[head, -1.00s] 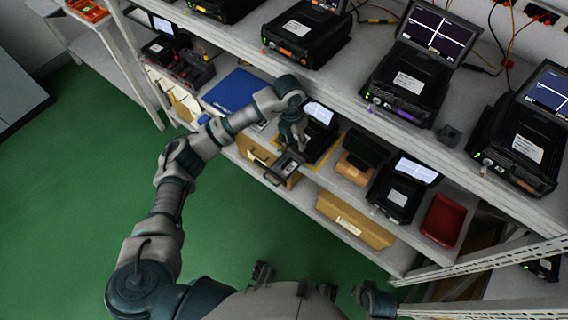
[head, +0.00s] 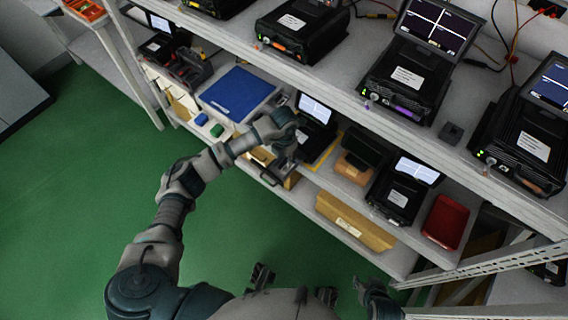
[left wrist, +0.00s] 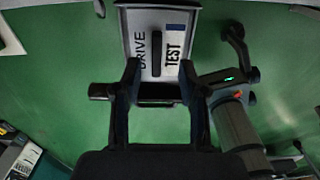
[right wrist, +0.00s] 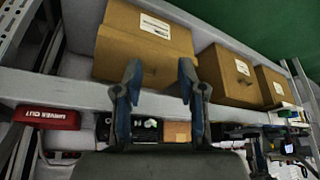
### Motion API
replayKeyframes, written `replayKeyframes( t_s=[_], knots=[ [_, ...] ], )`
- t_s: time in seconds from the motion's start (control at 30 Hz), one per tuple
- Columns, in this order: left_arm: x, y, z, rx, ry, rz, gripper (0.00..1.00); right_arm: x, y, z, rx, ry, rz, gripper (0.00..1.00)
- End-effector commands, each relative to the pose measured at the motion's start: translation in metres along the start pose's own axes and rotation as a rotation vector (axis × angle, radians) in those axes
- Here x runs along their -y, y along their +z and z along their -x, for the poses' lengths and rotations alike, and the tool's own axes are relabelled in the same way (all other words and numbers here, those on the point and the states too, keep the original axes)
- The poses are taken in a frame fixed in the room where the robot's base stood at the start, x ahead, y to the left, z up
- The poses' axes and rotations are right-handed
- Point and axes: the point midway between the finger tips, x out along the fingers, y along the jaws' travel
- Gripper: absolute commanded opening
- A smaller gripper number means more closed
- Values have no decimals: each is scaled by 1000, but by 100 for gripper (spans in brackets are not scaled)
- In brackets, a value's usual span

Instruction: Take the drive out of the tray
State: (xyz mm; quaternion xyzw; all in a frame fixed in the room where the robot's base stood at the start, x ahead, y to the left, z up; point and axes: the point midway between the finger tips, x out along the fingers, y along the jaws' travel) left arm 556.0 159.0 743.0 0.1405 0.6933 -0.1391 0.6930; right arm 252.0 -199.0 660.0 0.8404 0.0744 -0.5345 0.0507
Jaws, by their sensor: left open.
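The drive (left wrist: 172,45), a pale block with "DRIVE" and "TEST" labels and a black raised bar on top, lies ahead of my left gripper (left wrist: 159,72) in the left wrist view. The gripper is open, with its fingertips at the near end of the drive; contact cannot be told. In the head view my left gripper (head: 284,166) is over the pulled-out tray (head: 268,180) at the lower shelf's front edge and hides most of the drive. My right gripper (right wrist: 159,80) is open and empty, facing cardboard boxes in the right wrist view.
A black tester with a lit screen (head: 314,108) stands behind the tray. A blue panel (head: 238,92) lies to its left; another tester (head: 398,198) and a red bin (head: 444,221) are to its right. The upper shelf (head: 350,107) overhangs. Green floor (head: 80,200) is clear.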

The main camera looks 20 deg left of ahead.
Motion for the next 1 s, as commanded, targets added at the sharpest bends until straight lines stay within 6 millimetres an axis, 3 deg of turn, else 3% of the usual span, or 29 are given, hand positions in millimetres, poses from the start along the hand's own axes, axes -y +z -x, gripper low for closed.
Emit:
replayKeyframes(
  t_s=[0.03,0.2,0.47,0.63,1.0],
  knots=[
    [-2,-4,-12,-5,-2,2,42,1,-4,-4,-25,-2,1,40],
    [-5,-4,-31,-1,-4,1,42,6,-22,-7,-107,-4,4,40],
    [-6,-4,-32,1,-4,2,42,8,-25,-6,-120,-5,4,40],
    [-5,-4,-33,-1,-3,1,0,6,-25,-8,-117,-5,4,40],
    [-4,-4,-34,-2,-4,0,0,6,-25,-8,-116,-5,4,40]
  ],
)
